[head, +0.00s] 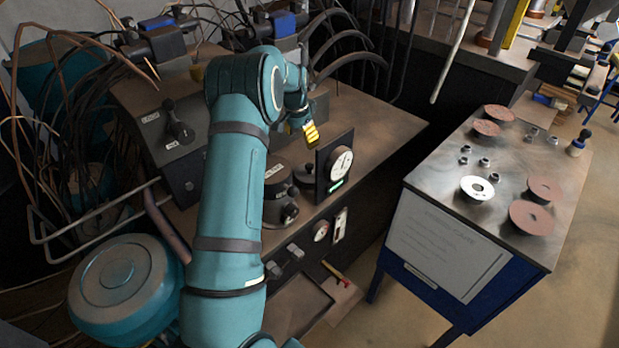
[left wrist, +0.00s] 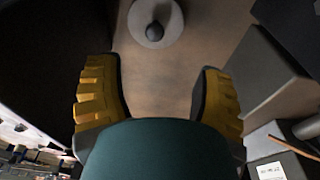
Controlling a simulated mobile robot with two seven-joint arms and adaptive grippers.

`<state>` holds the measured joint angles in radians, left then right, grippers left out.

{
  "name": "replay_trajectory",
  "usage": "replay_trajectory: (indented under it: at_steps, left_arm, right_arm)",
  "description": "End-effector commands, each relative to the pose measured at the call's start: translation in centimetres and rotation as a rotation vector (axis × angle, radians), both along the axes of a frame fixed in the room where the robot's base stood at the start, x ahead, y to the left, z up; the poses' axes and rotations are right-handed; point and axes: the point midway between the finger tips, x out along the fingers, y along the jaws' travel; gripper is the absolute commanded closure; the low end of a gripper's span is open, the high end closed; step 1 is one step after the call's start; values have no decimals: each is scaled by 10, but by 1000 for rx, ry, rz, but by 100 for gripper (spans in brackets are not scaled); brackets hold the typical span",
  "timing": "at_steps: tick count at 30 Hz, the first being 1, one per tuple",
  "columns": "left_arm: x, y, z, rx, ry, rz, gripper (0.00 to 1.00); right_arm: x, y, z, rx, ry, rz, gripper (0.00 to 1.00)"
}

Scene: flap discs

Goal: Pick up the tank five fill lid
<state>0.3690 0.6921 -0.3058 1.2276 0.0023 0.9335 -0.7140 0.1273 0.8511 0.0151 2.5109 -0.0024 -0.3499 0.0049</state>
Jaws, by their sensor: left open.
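A round grey lid with a dark knob (left wrist: 151,36) lies on the brown bench top at the top of the left wrist view, beyond my fingertips and apart from them. My left gripper (left wrist: 160,95) is open, with its two yellow-padded fingers spread and only bench surface between them. In the head view my left gripper (head: 309,132) is above the bench, just behind the upright gauge panel; only part of its fingers shows. A dark round fitting (head: 277,178) stands on the bench left of the gauge. No tank number is readable on the lid. My right gripper is not in view.
The gauge panel (head: 335,172) stands close to my left gripper. Hoses (head: 345,62) rise behind it. A blue cart (head: 470,190) to the right carries brown discs (head: 531,217), a pale disc (head: 477,188) and several small nuts. The bench (head: 385,115) right of the gauge is clear.

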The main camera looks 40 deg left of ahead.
Motion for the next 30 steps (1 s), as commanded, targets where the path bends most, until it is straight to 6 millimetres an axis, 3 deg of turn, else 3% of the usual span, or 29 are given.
replay_trajectory:
  at_steps: [12,22,30]
  left_arm:
    - [10,-2,-70,0,1,0,32]
    - [14,-5,-89,-1,1,0,32]
    - [20,-11,-126,-1,2,1,32]
  right_arm:
    - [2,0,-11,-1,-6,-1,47]
    - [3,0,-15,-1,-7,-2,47]
    - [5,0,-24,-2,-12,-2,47]
